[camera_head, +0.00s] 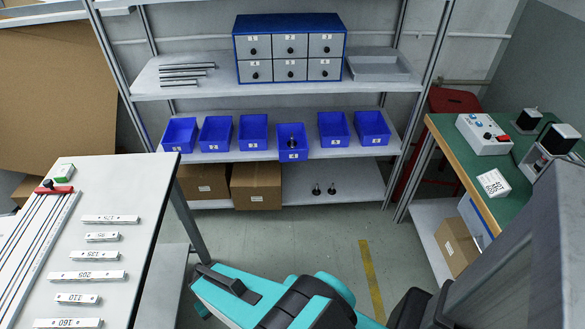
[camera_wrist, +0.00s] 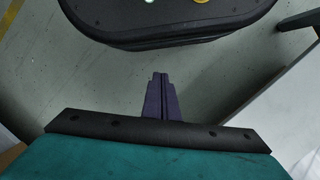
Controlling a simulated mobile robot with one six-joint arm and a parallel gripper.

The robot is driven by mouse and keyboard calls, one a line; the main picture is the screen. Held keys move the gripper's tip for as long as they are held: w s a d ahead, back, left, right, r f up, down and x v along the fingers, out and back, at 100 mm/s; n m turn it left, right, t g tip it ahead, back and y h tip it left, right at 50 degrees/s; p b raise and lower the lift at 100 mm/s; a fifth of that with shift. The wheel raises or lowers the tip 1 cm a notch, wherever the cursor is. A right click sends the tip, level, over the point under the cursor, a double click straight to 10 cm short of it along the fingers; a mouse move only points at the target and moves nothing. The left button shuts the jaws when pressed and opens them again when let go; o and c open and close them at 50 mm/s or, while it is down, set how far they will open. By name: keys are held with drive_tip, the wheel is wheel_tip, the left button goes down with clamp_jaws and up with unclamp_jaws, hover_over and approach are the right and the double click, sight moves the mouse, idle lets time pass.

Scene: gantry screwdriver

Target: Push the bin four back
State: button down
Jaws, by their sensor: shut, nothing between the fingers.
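Bin four (camera_head: 292,155) is the fourth blue bin from the left on the middle shelf (camera_head: 225,157). It stands further forward than the bins on both sides, with its front near the shelf edge. A small dark item shows inside it. My gripper (camera_wrist: 160,76) shows in the wrist view with its narrow dark fingers together and nothing between them. It is over the floor, and no bin shows in that view. In the head view my arm is low in front of the shelves, well apart from bin four, and the fingertips cannot be made out.
Other blue bins stand in the row, including one to the left (camera_head: 253,133) and one to the right (camera_head: 333,129). A drawer cabinet (camera_head: 290,18) stands on the shelf above. A white table (camera_head: 140,190) is at left, a green workbench (camera_head: 462,150) at right. Floor between is clear.

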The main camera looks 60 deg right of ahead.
drive_tip(key=w+d+m+t+h+b, duration=0.25)
drive_tip(key=w+d+m, duration=0.25)
drive_tip(key=d, duration=0.4)
drive_tip(key=w+d+m+t+h+b, duration=0.1)
drive_tip(key=w+d+m+t+b, duration=0.3)
drive_tip(key=d, duration=0.6)
drive_tip(key=w+d+m+t+h+b, duration=0.1)
drive_tip(key=w+d+m+t+h, duration=0.15)
drive_tip(key=w+d+m, duration=0.5)
drive_tip(key=s+d+r+m+t+h+b, duration=0.1)
drive_tip(key=s+d+r+m+h+b, duration=0.1)
drive_tip(key=d+r, duration=0.3)
drive_tip(key=s+d+r+m+t+h+b, duration=0.2)
drive_tip(key=s+d+r+m+h, duration=0.2)
drive_tip(key=d, duration=0.8)
drive_tip(key=s+d+r+m+t+h+b, duration=0.1)
drive_tip(key=s+d+r+m+h+b, duration=0.1)
drive_tip(key=s+d+r, duration=0.3)
drive_tip(key=d+r+m, duration=0.1)
drive_tip(key=d, duration=0.3)
drive_tip(key=shift+h+b, duration=0.4)
drive_tip(key=shift+w+d+b, duration=0.15)
drive_tip(key=shift+d+b, duration=0.1)
drive_tip(key=shift+b, duration=0.15)
